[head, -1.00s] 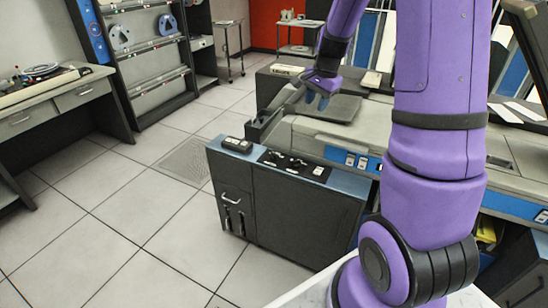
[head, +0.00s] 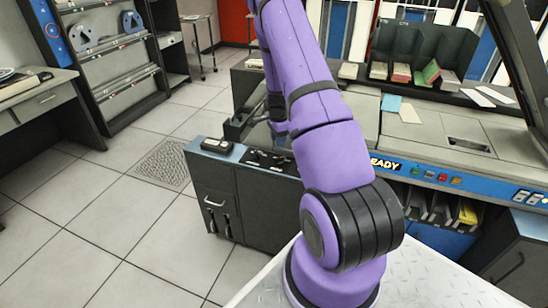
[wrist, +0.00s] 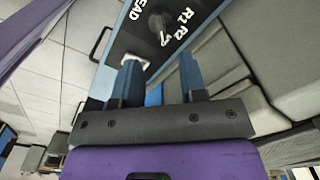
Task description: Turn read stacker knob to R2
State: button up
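The read stacker knob (wrist: 158,22) is a dark round knob on a black panel (wrist: 125,35) at the top of the wrist view. White letters ending in "EAD" show to its left, and R1 and R2 to its right. I cannot tell surely which label it points at. My gripper (wrist: 160,66) has two blue fingers, spread apart with nothing held, below and apart from the knob. In the head view the black control panel (head: 272,159) sits on the blue-topped cabinet; its knobs are small, and my purple arm largely hides the gripper.
A dark box with a white top (head: 217,145) stands on the cabinet's left end. The card machine (head: 470,155), with a blue button strip, stretches right. Card stacks (head: 428,73) stand in a dark rack behind. Open tiled floor (head: 100,210) lies left.

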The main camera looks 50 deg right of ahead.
aim_at(279, 161)
notch_tip(279, 161, down, 10)
jog(key=shift+r, duration=0.25)
jog(key=shift+c, duration=0.4)
grip_shut()
